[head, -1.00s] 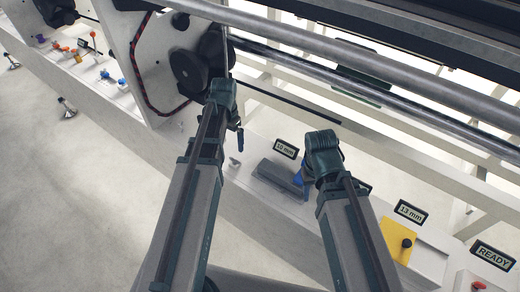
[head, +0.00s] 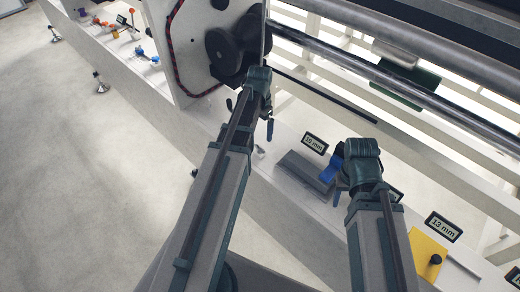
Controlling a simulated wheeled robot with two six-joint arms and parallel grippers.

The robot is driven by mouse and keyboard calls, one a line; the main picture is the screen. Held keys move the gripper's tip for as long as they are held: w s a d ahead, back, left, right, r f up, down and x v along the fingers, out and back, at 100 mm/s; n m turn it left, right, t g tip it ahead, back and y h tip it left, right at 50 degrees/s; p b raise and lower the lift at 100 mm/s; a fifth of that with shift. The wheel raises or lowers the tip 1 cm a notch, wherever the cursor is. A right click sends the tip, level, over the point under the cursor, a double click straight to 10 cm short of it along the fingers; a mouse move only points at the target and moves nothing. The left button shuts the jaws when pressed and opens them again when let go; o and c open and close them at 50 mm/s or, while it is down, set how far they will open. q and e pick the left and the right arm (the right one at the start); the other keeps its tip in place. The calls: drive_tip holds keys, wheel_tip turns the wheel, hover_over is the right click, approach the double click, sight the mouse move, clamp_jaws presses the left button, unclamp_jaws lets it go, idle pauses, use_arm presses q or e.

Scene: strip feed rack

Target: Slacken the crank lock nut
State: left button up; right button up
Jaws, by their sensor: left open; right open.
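A black round crank hub or wheel (head: 224,46) sits on the white side plate in the head view. The lock nut itself cannot be made out. My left gripper (head: 258,82) is open, just below and right of the black wheel; its fingers are mostly hidden by the wrist. My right gripper (head: 360,162) is open beside a blue piece (head: 331,171) at the grey block (head: 303,168) on the white ledge, behind which stands a 10 mm label (head: 314,143). Its fingertips are largely hidden, and whether they touch the blue piece cannot be told.
A yellow plate (head: 424,256) with a black knob lies near the 13 mm label (head: 443,227) at the right. Long metal rollers (head: 395,88) cross above the ledge. Small coloured fittings (head: 120,22) sit at the upper left. Open floor lies at the left.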

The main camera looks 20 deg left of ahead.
sight(260, 149)
use_arm(q)
wheel_tip(260, 149, down, 9)
drive_tip(key=b, duration=0.8)
use_arm(e)
wheel_tip(260, 149, down, 9)
drive_tip(key=shift+f, duration=0.1)
use_arm(q)
drive_tip(key=c, duration=1.4)
drive_tip(key=shift+n, duration=0.3)
drive_tip(key=n, duration=0.4)
drive_tip(key=shift+n, duration=2.3)
